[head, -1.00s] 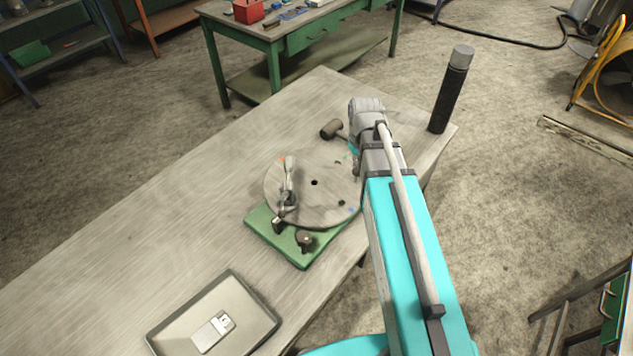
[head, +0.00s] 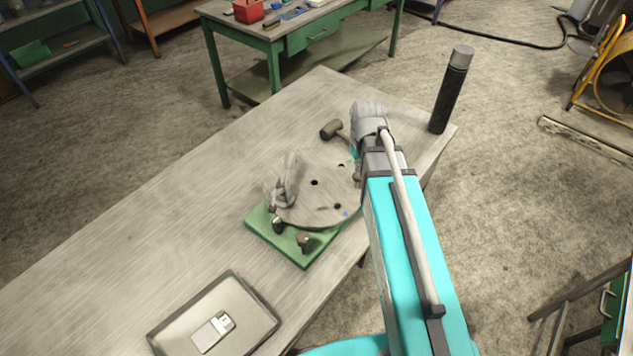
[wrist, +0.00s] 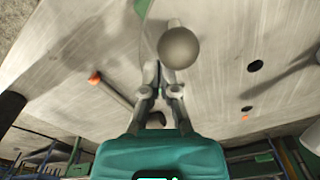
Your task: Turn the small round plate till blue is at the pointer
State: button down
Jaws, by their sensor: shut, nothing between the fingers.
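The small round plate (head: 315,200) is grey with dark holes and sits on a green base (head: 275,240). Its blue mark (head: 346,213) shows at the lower right rim. Grey upright parts (head: 289,170) stand at its left side; I cannot tell which is the pointer. In the wrist view the plate (wrist: 215,85) lies below my gripper (wrist: 163,66), whose fingers are shut and empty beside a grey round knob (wrist: 179,47). I cannot tell if they touch. An orange mark (wrist: 245,118) shows right. In the head view my arm hides the fingers.
A dark mallet (head: 331,129) lies behind the plate. A tall dark cylinder (head: 452,90) stands at the bench's far right corner. A shallow tray (head: 262,322) holding a metal piece (head: 212,330) is at the front. The bench (head: 170,220) is clear on the left.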

aim_at(359, 178)
jog(key=shift+s, duration=0.1)
dwell(0.3)
jog(key=shift+s, duration=0.8)
jog(key=shift+s+a, duration=0.1)
jog(key=shift+s, duration=0.05)
jog(key=shift+s+a, duration=0.1)
jog(key=shift+s, duration=0.65)
jog(key=shift+s+a, duration=0.1)
jog(key=shift+s, duration=0.1)
jog(key=shift+s+a, duration=0.2)
jog(key=shift+s, duration=0.4)
jog(key=shift+s+a, duration=0.1)
jog(key=shift+s, duration=0.05)
dwell(0.5)
